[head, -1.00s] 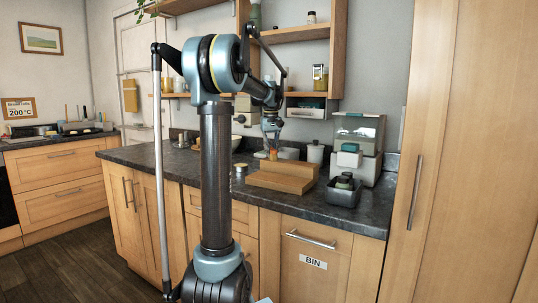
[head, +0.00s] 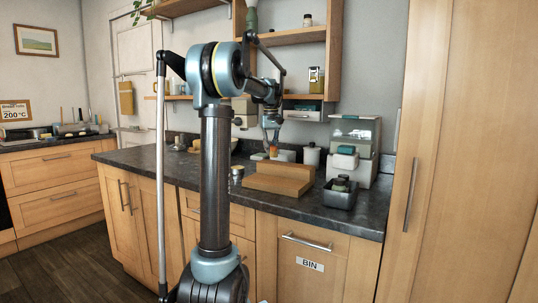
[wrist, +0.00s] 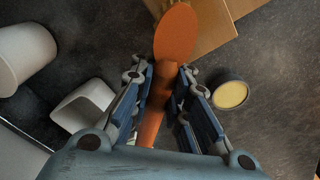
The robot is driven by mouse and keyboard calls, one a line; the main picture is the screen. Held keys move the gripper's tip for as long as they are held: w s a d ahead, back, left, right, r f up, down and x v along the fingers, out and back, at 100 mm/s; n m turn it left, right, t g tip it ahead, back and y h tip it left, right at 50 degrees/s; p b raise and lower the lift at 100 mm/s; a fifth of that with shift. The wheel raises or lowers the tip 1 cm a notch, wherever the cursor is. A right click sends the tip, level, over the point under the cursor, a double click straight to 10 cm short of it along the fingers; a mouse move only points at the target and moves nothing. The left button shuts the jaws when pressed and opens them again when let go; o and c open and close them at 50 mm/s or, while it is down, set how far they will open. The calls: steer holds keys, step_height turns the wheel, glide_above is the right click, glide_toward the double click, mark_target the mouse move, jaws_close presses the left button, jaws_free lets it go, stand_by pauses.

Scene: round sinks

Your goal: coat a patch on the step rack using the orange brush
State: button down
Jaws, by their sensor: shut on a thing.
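The step rack (head: 278,180) is a light wooden stepped block on the dark counter. Part of it shows at the top of the wrist view (wrist: 215,25). My gripper (head: 271,143) is above the counter at the rack's back left. In the wrist view my gripper (wrist: 162,75) is shut on the orange brush (wrist: 175,35), whose handle lies between the fingers. The brush's broad, rounded orange end points toward the rack and overlaps it in this view. I cannot tell whether it touches the rack. No coated patch is clear on the visible wood.
A small round tin with yellow contents (wrist: 231,95) stands right of the brush in the wrist view; it also shows in the head view (head: 237,173). White vessels (wrist: 25,50) stand at left. A grey tray (head: 340,194) and a dispenser (head: 354,150) are right of the rack.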

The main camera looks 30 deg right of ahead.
steer(key=shift+r, duration=2.15)
steer(key=shift+r, duration=0.1)
steer(key=shift+r, duration=1.4)
